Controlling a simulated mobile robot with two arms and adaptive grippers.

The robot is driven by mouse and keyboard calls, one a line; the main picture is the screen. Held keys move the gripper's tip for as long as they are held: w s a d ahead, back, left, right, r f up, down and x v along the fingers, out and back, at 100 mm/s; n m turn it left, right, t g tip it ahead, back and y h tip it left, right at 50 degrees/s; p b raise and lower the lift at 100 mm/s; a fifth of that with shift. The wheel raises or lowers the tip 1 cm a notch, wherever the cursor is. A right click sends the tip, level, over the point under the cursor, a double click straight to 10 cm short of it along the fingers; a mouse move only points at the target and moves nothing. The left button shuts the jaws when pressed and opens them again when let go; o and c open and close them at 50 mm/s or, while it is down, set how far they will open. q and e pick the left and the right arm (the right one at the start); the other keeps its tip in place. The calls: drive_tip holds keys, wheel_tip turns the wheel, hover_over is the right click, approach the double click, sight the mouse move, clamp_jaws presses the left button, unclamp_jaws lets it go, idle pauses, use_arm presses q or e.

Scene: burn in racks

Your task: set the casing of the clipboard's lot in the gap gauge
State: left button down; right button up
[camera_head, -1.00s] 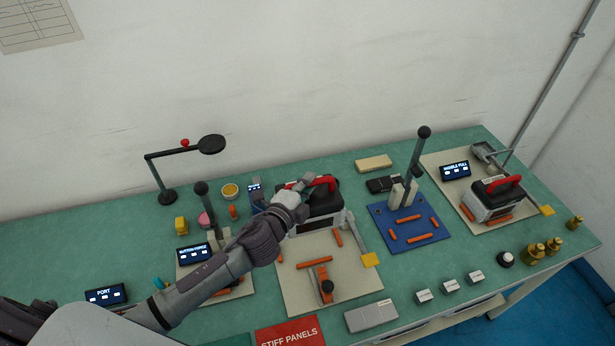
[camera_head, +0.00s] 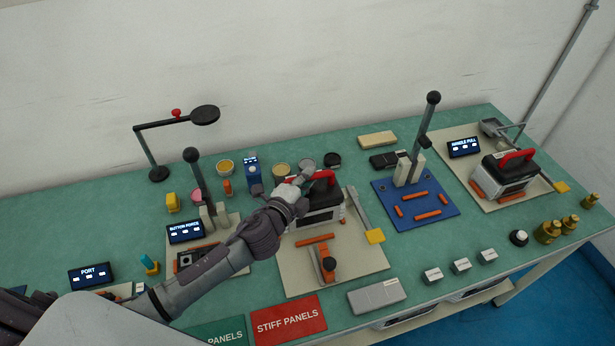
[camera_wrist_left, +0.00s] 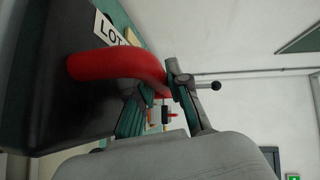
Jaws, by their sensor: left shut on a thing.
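My left gripper (camera_head: 305,180) is shut on the red handle of a black-and-white casing (camera_head: 322,214), which it hides in part. The wrist view shows the red handle (camera_wrist_left: 125,68) close up, with a white tag starting "LOT" (camera_wrist_left: 110,30). The casing is upright over the back part of a beige fixture plate (camera_head: 345,262) with orange stops, its front just behind the front stop (camera_head: 315,239). I cannot tell whether it touches the plate. No label on this plate is readable. A second similar casing (camera_head: 510,177) sits on the HANDLE PULL plate. My right gripper is out of view.
An orange clamp with a black knob (camera_head: 328,265) stands at the plate's front, a yellow tab (camera_head: 375,236) at its right. Right is a blue plate with a tall lever (camera_head: 433,98); left, the BUTTON FORCE station (camera_head: 185,231). A red STIFF PANELS sign (camera_head: 288,319) lies in front.

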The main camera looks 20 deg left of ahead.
use_arm(q)
drive_tip(key=shift+f+b, duration=1.85)
drive_tip(key=shift+f, duration=0.4)
drive_tip(key=shift+f, duration=0.1)
